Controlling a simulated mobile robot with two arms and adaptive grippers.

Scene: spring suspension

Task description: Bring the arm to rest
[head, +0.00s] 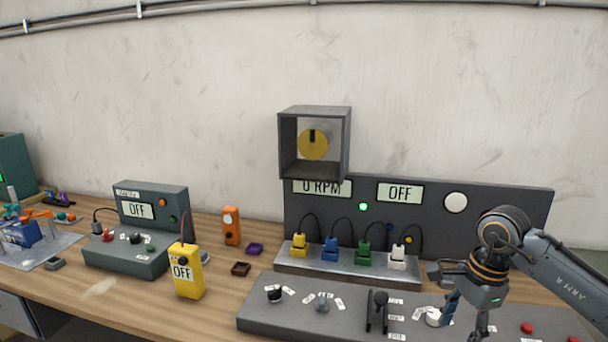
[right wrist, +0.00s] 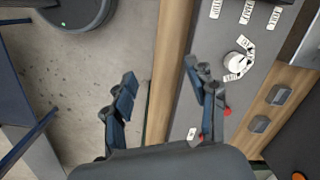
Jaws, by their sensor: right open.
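My right arm (head: 565,270) comes in from the right in the head view and bends down over the right part of the grey control panel (head: 270,314). My right gripper (head: 466,318) points downward there, in front of a white knob. In the right wrist view the gripper (right wrist: 160,78) is open, with nothing between its two fingers. The front edge of the wooden bench (right wrist: 172,60) runs between the fingers, with floor on one side and the panel on the other. My left gripper is out of view.
Colored plugs sit in a sloped strip (head: 345,272) behind the panel. A display board (head: 520,215) reads "0 RPM" and "OFF". A grey box with a yellow disc (head: 313,147) hangs above. A yellow meter (head: 187,275) reads "OFF".

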